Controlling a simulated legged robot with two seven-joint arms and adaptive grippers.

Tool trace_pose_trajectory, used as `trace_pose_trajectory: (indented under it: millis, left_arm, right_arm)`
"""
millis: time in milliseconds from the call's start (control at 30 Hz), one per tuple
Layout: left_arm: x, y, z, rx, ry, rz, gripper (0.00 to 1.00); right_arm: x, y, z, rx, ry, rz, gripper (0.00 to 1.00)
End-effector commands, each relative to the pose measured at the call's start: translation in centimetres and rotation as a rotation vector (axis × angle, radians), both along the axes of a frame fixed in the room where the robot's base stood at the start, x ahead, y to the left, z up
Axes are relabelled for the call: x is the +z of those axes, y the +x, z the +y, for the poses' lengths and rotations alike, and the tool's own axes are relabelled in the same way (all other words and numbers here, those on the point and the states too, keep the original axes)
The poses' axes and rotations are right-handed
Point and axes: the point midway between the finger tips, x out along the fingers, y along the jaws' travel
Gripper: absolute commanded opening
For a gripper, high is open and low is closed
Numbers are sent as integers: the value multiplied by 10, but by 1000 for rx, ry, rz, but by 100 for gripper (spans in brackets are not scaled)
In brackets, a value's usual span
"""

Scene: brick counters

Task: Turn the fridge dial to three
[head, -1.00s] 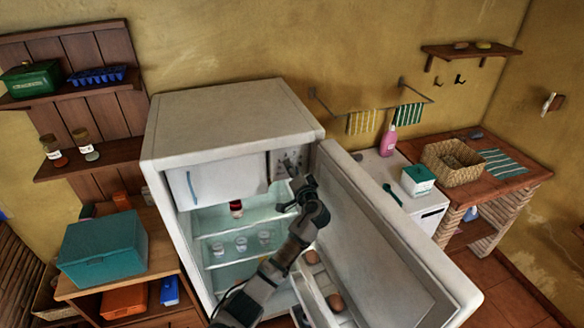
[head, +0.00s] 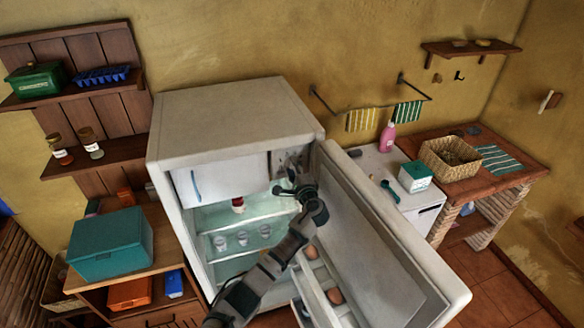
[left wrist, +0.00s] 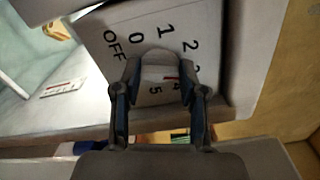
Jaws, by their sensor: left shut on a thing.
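The fridge (head: 235,115) stands open, with its door (head: 385,235) swung out to the right. In the left wrist view, the control panel (left wrist: 205,22) is marked OFF, 0, 1, 2 and further numbers, with 4 and 5 between the fingers. The pale dial (left wrist: 158,57) sits between my left fingertips (left wrist: 160,72). My left gripper is shut on it. A small red mark shows beside the 4; I cannot tell for sure where the dial points. In the head view, my left gripper (head: 290,190) is at the panel's lower edge. My right gripper is not in view.
The open door stands close to the right of my left arm. Cups (head: 241,239) and a red-capped jar (head: 238,204) stand on the fridge shelves. Eggs (head: 335,296) sit in the door rack. A teal box (head: 110,243) stands on the left counter.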

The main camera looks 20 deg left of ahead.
Motion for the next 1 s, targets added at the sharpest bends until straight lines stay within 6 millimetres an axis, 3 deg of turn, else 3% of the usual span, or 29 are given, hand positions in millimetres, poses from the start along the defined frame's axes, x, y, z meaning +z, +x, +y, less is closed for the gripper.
trace_pose_trajectory:
  millis: [767,800,900,1000]
  left_arm:
    - [-8,0,-4,-5,83,72,7]
    - [-8,0,-4,-5,83,72,46]
    - [-7,0,-3,-5,83,70,67]
    - [-5,-1,-2,-3,83,67,67]
  right_arm:
    - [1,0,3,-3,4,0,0]
    - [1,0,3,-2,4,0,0]
    - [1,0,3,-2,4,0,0]
    - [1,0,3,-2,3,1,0]
